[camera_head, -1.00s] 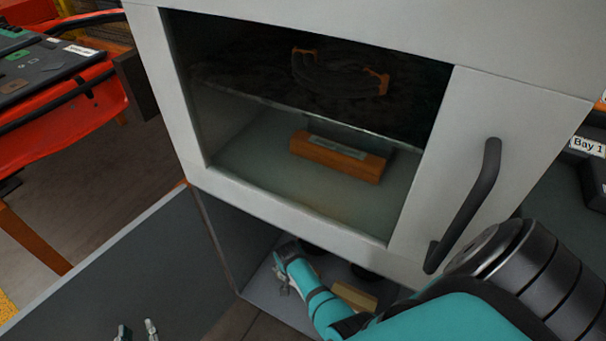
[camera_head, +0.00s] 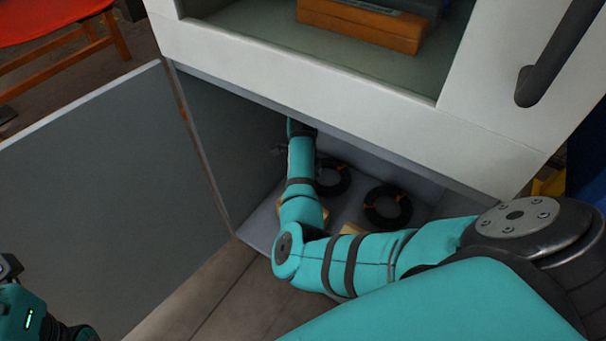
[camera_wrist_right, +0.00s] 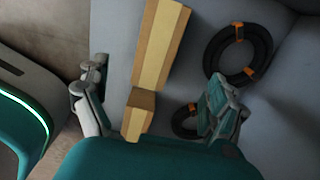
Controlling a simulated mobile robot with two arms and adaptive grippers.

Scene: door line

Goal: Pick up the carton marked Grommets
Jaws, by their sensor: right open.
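Two tan cartons lie on the floor of the lower cabinet compartment, a long one (camera_wrist_right: 160,45) and a shorter one (camera_wrist_right: 139,115) in the right wrist view. No marking can be read on either, so I cannot tell which is Grommets. My right gripper (camera_wrist_right: 156,88) is open, its fingers spread to either side of the cartons, holding nothing. In the head view my right arm reaches into the compartment and the gripper (camera_head: 290,147) is small and shaded; the cartons are mostly hidden behind the arm. My left gripper (camera_head: 9,268) is partly cut off at the left edge; its jaws are unclear.
Black cable coils (camera_head: 387,207) with orange ties lie beside the cartons; one (camera_wrist_right: 238,52) is close to the right finger. The open grey door (camera_head: 110,180) stands to the left. An orange-brown box (camera_head: 360,24) sits behind glass in the upper compartment.

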